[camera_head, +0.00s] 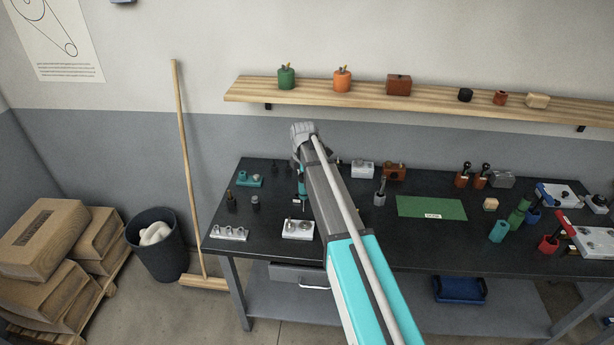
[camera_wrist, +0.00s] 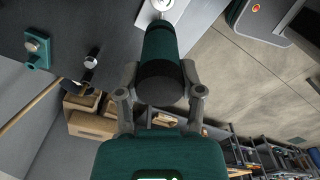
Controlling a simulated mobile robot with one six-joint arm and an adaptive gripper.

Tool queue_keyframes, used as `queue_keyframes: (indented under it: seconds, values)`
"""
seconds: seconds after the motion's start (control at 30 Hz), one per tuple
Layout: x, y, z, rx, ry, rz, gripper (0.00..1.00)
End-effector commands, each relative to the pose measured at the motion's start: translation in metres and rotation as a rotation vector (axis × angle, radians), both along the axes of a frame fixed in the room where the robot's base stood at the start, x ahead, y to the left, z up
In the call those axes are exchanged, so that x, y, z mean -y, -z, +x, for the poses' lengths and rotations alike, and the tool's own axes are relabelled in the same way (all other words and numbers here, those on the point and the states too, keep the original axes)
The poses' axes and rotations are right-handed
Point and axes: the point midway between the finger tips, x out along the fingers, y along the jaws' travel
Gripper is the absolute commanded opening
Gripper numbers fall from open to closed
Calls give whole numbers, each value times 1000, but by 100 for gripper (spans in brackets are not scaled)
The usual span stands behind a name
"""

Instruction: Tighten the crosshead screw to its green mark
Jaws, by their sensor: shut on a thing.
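My gripper (camera_wrist: 160,72) is shut on a screwdriver (camera_wrist: 162,42) with a dark teal handle and a black end. In the head view the screwdriver (camera_head: 302,186) hangs roughly upright below my wrist, above a small white plate (camera_head: 298,234) on the black bench. In the wrist view the handle points at the white plate (camera_wrist: 178,8), where a round metal piece shows at the handle's far end. The handle hides most of the shaft and tip. I cannot tell whether the tip sits in the crosshead screw. The green mark cannot be made out.
The black bench (camera_head: 385,225) carries a white plate with several knobs (camera_head: 229,234) at left, a teal fixture (camera_head: 250,181) behind it, and a green mat (camera_head: 431,207) at right. More tools crowd the far right. A shelf (camera_head: 420,103) runs above. A broom (camera_head: 187,165) leans at left.

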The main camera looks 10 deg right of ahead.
Motion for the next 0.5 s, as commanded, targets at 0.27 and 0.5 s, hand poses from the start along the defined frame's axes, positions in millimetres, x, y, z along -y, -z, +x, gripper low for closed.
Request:
queue_keyframes:
  seconds: [0.27, 0.5]
  values:
    - [8, 0, 0, 0, 11, 0, 0]
    - [9, 3, 0, -3, 13, -1, 0]
